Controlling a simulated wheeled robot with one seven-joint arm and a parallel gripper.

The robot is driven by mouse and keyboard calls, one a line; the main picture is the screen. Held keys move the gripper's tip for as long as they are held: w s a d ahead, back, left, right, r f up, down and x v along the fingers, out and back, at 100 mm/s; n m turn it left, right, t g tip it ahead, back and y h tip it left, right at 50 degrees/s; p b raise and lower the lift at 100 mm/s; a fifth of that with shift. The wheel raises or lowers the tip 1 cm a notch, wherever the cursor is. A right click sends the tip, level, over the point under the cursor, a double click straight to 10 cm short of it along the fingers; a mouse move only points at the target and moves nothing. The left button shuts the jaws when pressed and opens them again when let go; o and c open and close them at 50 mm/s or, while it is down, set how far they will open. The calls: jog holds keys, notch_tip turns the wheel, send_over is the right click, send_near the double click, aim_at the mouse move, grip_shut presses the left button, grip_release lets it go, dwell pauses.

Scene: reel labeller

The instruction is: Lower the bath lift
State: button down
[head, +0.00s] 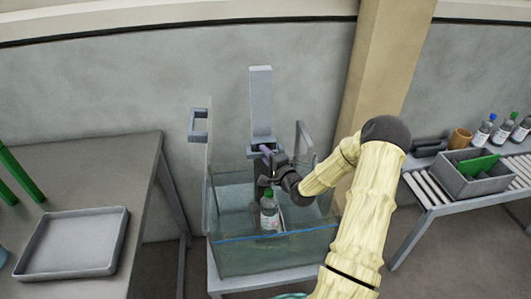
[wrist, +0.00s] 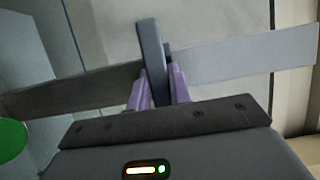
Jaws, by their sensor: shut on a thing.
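The bath is a clear glass tank (head: 262,255) with liquid in it, standing on a grey stand. A grey upright post (head: 261,100), which looks like the lift's column, rises at its back. My gripper (head: 266,150) is in front of the post, above the tank. In the wrist view, its purple fingers (wrist: 157,88) are shut on a grey bar (wrist: 151,50), apparently the lift's handle. A labelled bottle with a green cap (head: 269,212) is upright in the tank, below my gripper. My wrist partly hides the lift's carriage, and what the bottle rests on is unclear.
A grey bracket (head: 199,125) stands left of the post and a grey frame (head: 302,145) right of it. A table with an empty tray (head: 75,243) is at left. At right, a roller bench holds a grey bin (head: 472,183), a brown cup (head: 460,138) and bottles (head: 483,130).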

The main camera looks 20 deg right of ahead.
jog(key=shift+f, duration=0.95)
jog(key=c, duration=1.3)
grip_release()
jog(key=shift+r, duration=0.15)
jog(key=s, duration=0.5)
jog(key=s+d+b, duration=0.1)
jog(key=s, duration=0.5)
jog(key=s+d, duration=0.1)
jog(key=s, duration=0.5)
jog(key=shift+s+b, duration=0.2)
jog(key=shift+b, duration=0.2)
